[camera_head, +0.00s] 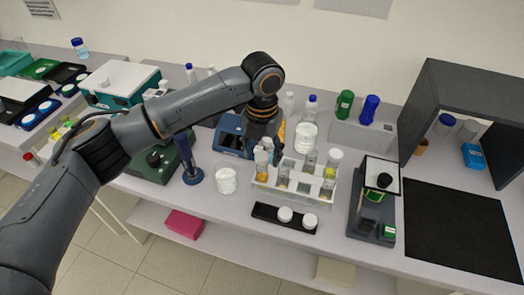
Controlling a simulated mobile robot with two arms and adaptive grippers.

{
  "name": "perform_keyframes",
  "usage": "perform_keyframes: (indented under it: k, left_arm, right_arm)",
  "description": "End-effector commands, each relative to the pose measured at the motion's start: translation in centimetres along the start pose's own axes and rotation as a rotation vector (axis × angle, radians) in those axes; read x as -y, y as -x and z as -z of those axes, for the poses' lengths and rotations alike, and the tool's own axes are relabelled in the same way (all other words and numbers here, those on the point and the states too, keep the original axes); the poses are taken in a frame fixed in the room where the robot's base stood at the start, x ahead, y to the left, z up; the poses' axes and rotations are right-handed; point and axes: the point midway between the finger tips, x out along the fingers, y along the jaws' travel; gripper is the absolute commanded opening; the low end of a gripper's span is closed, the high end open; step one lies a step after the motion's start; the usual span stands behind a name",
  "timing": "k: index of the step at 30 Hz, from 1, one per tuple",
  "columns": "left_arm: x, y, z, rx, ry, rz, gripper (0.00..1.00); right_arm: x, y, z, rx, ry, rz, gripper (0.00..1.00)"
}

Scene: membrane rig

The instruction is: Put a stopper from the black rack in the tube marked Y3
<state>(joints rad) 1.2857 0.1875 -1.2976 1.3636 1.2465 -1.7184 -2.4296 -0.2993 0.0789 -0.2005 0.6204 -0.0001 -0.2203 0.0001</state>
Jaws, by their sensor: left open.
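The black rack (264,212) lies at the front of the bench with two white stoppers, a left one (285,214) and a right one (310,220), at its middle and right end. Behind it stands a clear-white tube rack (292,199) holding several tubes, some with orange or yellow contents. The marks on the tubes are too small to read, so I cannot tell which is Y3. My left gripper (268,150) points down over the tube rack's back left part, open, close to the tube tops. Whether it touches a tube is unclear. My right gripper is out of view.
A glass beaker (226,181) and a blue stand (192,173) are left of the tube rack. A dark device (372,205) and a black mat (459,228) are to its right. A grey block (362,135) with green and blue-capped bottles stands behind.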

Motion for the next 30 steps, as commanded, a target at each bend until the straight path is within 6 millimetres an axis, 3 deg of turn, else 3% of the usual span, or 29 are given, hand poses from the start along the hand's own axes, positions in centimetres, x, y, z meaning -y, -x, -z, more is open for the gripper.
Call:
perform_keyframes:
  k: [8, 21, 30]
  left_arm:
    - [0.0, 1.3, -0.1, 0.003, 0.000, -0.001, 0.59]
    - [0.0, 9.9, -0.1, 0.002, 0.001, -0.001, 0.59]
    - [0.0, 12.0, 0.0, 0.000, 0.000, 0.000, 0.59]
  right_arm:
    - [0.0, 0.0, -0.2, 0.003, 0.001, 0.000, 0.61]
    - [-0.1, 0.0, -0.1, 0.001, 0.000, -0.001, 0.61]
    - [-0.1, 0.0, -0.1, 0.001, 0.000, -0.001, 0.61]
